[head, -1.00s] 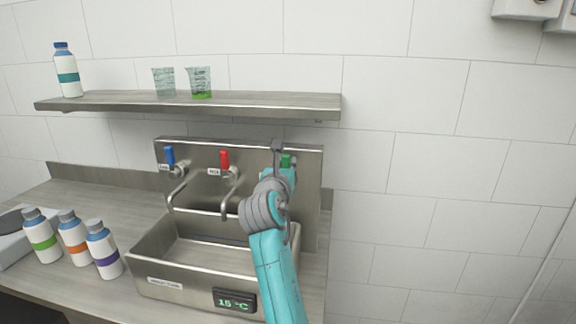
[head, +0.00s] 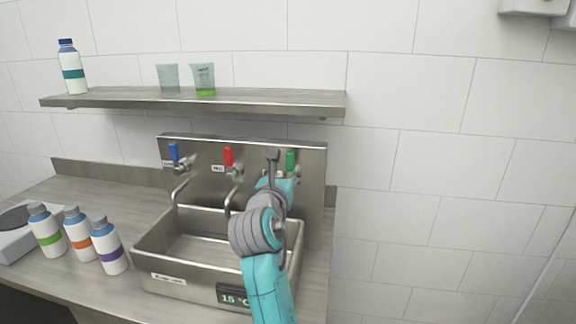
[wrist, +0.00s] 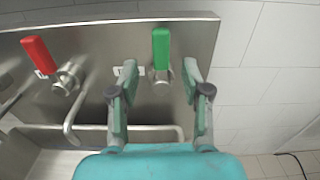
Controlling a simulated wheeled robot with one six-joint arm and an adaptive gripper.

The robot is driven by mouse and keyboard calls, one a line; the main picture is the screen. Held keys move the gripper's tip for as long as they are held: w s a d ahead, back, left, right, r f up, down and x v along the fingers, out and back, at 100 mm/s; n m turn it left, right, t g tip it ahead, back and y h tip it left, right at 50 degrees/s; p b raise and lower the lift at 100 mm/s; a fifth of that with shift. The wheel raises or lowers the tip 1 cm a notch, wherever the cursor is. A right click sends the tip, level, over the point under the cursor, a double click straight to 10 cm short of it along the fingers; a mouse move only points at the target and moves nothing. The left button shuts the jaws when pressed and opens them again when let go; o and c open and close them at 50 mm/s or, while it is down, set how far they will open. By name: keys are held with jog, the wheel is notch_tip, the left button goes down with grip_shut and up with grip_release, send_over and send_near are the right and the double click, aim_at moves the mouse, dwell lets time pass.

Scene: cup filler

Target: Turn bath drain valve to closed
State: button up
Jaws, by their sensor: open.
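The green-handled valve (wrist: 161,48) is at the right end of the metal back panel, its lever pointing up; I take it as the drain valve. It also shows in the head view (head: 290,160). In the wrist view my open gripper (wrist: 159,72) faces the panel, one finger on each side of the valve's line, with nothing held. I cannot tell how far the fingertips are from the lever. In the head view a grey finger stands just left of the green lever, and my arm hides part of the valve body. The metal basin (head: 150,245) is below.
A blue-handled tap (head: 174,153) and a red-handled tap (head: 228,157) are to the left, with spouts over the basin. A temperature display (head: 234,297) is on the basin front. Bottles (head: 78,235) stand on the left counter. A shelf (head: 250,98) with beakers hangs above.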

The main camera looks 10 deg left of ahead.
jog(key=shift+s, duration=2.75)
